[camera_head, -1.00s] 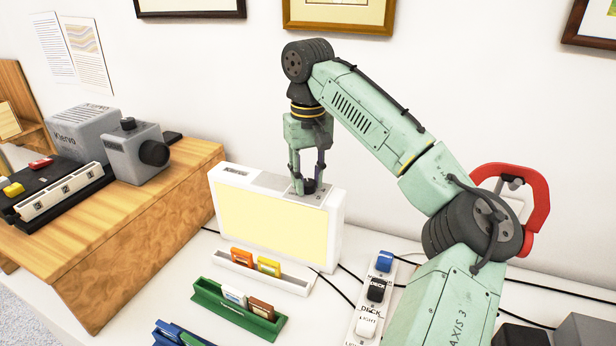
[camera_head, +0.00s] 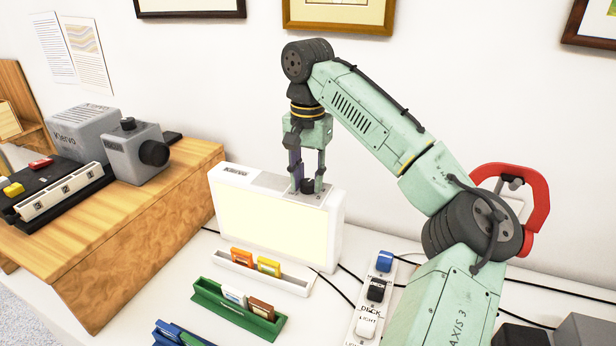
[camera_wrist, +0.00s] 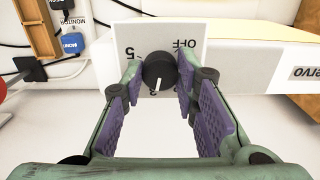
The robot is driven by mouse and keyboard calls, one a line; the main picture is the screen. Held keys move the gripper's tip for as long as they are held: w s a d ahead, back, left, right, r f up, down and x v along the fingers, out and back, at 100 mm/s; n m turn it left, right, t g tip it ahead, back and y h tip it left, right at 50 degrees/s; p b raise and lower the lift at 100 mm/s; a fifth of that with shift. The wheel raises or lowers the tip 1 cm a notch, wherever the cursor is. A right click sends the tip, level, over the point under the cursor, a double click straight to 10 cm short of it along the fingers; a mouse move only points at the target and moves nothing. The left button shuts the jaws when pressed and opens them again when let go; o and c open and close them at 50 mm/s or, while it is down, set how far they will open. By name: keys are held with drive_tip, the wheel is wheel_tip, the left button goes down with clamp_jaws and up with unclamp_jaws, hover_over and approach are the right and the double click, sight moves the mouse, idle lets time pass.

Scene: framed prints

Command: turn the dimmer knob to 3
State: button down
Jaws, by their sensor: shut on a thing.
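The dimmer knob (camera_head: 308,186) is a round black knob on top of the white light box (camera_head: 229,176). In the wrist view, the knob (camera_wrist: 159,70) has a white pointer mark that points down in the picture, slightly left. In the wrist view, my gripper (camera_wrist: 164,75) is shut on the knob. The light box's front panel (camera_head: 270,225) glows pale cream.
A white rack (camera_head: 262,278) and a green rack (camera_head: 238,317) with small coloured slides stand in front of the box. A switch strip (camera_head: 374,300) lies to the right. A wooden stand (camera_head: 140,235) with grey devices is on the left. Cables run behind.

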sight(308, 182)
drive_tip(key=shift+m, duration=0.3)
idle(0.4)
drive_tip(key=c, duration=1.2)
unclamp_jaws()
drive_tip(key=shift+c, duration=0.2)
wheel_tip(308, 182, up, 12)
